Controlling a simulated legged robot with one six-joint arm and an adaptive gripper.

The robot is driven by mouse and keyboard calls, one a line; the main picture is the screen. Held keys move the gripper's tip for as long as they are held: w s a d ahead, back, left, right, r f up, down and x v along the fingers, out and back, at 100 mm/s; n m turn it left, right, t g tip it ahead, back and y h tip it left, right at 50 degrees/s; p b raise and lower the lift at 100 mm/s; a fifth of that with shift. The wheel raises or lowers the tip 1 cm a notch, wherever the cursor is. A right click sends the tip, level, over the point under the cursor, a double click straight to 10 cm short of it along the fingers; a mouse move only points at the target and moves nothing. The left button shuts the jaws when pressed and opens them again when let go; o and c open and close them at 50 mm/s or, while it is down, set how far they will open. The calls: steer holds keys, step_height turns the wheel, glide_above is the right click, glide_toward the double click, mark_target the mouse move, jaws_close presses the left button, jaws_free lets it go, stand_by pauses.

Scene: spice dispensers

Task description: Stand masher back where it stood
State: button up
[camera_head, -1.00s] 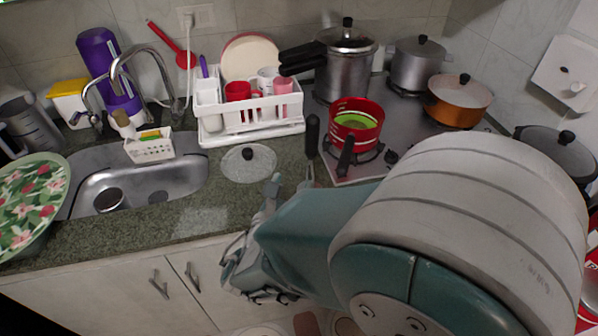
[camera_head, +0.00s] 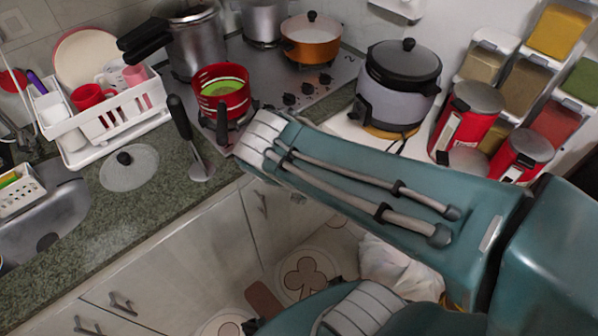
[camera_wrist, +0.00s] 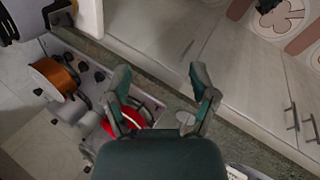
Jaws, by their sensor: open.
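The masher (camera_head: 181,118) stands on the counter in the head view, its black handle up and its metal head (camera_head: 201,169) down on the granite, between the glass lid and the stove. Nothing holds it. My gripper (camera_wrist: 161,82) shows in the wrist view with its two fingers wide apart and nothing between them. It is away from the masher; the head view does not clearly show it. A small pale round shape lies by the right finger in the wrist view; I cannot tell whether it is the masher's head.
Left of the masher are a glass lid (camera_head: 129,168) and a white dish rack (camera_head: 108,119). A red pot (camera_head: 221,92) sits on the stove (camera_head: 318,78) to its right. A rice cooker (camera_head: 399,85) and red canisters (camera_head: 466,117) stand farther right. The front counter strip is clear.

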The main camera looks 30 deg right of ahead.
steer(key=shift+s+a+r+m+t+y, duration=0.25)
steer(key=shift+a+r+m+t+y, duration=0.2)
steer(key=shift+r+m+y, duration=0.55)
steer(key=shift+s+a+r+m+t+y, duration=0.25)
steer(key=shift+a+r+m+t+y, duration=0.25)
steer(key=shift+m, duration=0.9)
steer(key=shift+s+a+r+m+t+y, duration=0.3)
steer(key=shift+r+m+y, duration=0.45)
steer(key=shift+m, duration=0.45)
